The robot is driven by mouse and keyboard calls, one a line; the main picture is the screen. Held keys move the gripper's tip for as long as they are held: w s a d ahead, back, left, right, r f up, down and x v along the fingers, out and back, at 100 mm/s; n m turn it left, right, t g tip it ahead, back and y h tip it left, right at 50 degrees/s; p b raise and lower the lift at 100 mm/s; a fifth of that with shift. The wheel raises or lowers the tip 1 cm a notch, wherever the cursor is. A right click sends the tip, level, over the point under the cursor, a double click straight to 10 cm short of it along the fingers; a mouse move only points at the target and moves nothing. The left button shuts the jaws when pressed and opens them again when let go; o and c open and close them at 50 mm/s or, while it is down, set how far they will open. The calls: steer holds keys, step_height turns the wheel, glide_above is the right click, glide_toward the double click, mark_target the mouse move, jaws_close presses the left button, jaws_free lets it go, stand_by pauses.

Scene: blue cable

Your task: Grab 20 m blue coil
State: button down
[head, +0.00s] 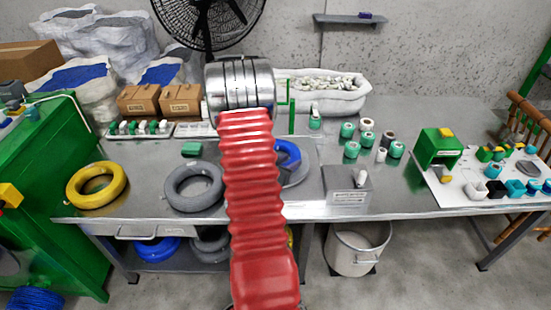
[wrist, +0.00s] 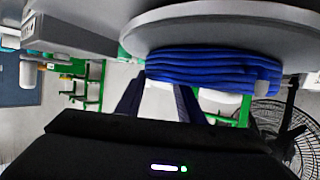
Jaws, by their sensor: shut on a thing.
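In the head view, a blue cable coil (head: 287,153) shows in part beside my red-sleeved arm, on a round grey plate (head: 297,174) on the metal table. The arm hides the rest of it and my gripper. The wrist view is upside down: the same coil (wrist: 215,68) lies against the grey plate (wrist: 225,27) as a stack of blue windings. My gripper (wrist: 157,88) has its dark fingers at the coil's edge and is shut on it. The fingertips are partly hidden by the coil. No length label is readable.
A yellow coil (head: 97,185) and a grey coil (head: 194,187) lie left of my arm. A grey box (head: 347,190) stands right of the plate. Another blue coil (head: 157,250) lies on the lower shelf.

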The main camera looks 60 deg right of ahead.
steer(key=shift+s+a+f, duration=0.1)
steer(key=shift+a, duration=0.05)
step_height(320, 180, up, 10)
stand_by(0.8)
stand_by(0.6)
